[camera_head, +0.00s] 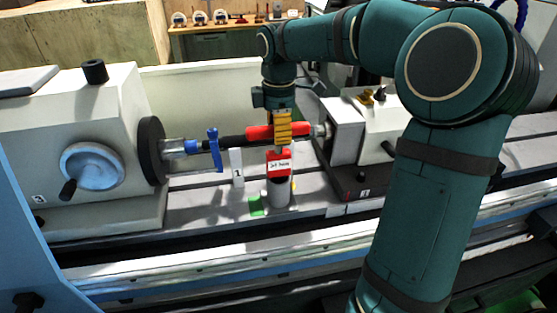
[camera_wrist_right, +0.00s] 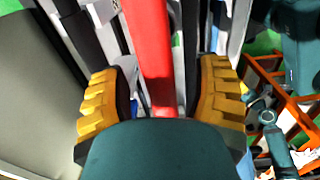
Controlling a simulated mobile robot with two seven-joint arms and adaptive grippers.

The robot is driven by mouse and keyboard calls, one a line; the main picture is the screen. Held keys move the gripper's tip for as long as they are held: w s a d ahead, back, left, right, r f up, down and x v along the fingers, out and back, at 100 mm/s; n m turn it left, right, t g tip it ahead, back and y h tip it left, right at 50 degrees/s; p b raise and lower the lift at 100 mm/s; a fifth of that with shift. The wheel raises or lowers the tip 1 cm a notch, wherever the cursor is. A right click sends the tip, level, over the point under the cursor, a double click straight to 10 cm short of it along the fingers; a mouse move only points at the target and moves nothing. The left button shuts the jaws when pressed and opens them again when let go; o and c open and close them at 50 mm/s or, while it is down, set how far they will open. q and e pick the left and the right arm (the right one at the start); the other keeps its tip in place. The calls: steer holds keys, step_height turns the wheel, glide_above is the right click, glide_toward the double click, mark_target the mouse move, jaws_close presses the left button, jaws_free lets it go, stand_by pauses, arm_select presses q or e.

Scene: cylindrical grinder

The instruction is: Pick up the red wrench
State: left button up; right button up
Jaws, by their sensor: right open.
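A red bar-like piece (camera_head: 259,132), which seems to be the red wrench, lies level along the dark shaft between the grinder's two heads. My right gripper (camera_head: 283,138) points down from above at this piece and hides part of it. In the right wrist view a long red piece (camera_wrist_right: 149,50) runs between the two yellow-padded fingers of the right gripper (camera_wrist_right: 162,95), with gaps on both sides. The fingers are open. The near end of the red piece is hidden behind my dark green gripper body. My left gripper is not in view.
A red block with a white label (camera_head: 279,167) stands on a grey post (camera_head: 278,192) just below the gripper. A blue clamp (camera_head: 214,149) sits on the shaft to the left. The white headstock (camera_head: 75,120) is at left, the tailstock (camera_head: 347,128) at right.

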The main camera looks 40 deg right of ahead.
steer(key=shift+f, duration=0.55)
